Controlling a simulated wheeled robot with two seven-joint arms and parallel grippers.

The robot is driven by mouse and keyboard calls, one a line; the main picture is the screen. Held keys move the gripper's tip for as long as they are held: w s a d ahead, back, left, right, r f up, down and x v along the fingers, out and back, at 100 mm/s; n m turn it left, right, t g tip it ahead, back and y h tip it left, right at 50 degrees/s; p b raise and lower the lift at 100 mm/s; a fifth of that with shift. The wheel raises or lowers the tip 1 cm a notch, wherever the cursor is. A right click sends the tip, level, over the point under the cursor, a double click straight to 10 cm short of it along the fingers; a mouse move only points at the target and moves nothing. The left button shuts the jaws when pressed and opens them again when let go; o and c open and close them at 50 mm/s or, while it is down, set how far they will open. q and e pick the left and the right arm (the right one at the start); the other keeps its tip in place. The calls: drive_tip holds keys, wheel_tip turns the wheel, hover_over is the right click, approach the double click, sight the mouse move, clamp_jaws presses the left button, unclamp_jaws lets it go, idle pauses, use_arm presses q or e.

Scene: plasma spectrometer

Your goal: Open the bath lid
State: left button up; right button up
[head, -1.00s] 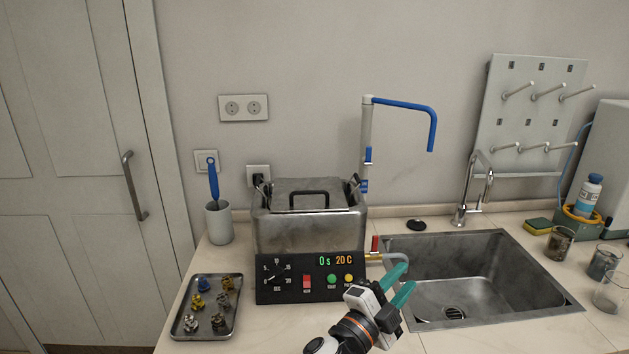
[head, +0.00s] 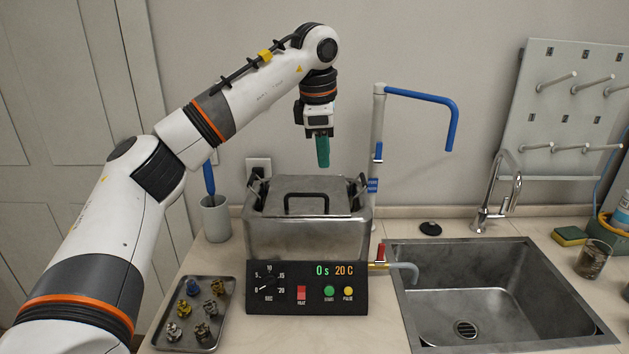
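The bath (head: 300,236) is a grey metal box on the counter with a black control panel in front. Its lid (head: 330,187) lies shut on top, with a black handle (head: 306,198) standing up from it. My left gripper (head: 322,160) hangs pointing down above the back part of the lid, apart from the lid and the handle. Its green fingers show edge-on as one shape, so I cannot tell whether they are open or shut. My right gripper is out of view.
A tray (head: 226,318) with several small metal parts lies left of the panel. A sink (head: 500,290) and tap (head: 497,195) are to the right. A white pipe with a blue arm (head: 425,97) stands behind the bath. A cup with a blue brush (head: 215,220) stands at left.

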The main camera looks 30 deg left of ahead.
sight(308, 196)
use_arm(q)
drive_tip(key=shift+n+g+y, duration=0.3)
drive_tip(key=shift+n+y, duration=0.1)
drive_tip(key=shift+y, duration=0.1)
drive_tip(key=a+f, duration=0.1)
drive_tip(key=f, duration=0.2)
drive_tip(key=a+f+p, duration=0.1)
drive_tip(key=f, duration=0.2)
drive_tip(key=a+f, duration=0.2)
drive_tip(key=f, duration=0.1)
drive_tip(key=shift+w+a+f+p, duration=0.1)
drive_tip(key=shift+w+f+p, duration=0.2)
drive_tip(key=shift+w+p, duration=0.1)
clamp_jaws()
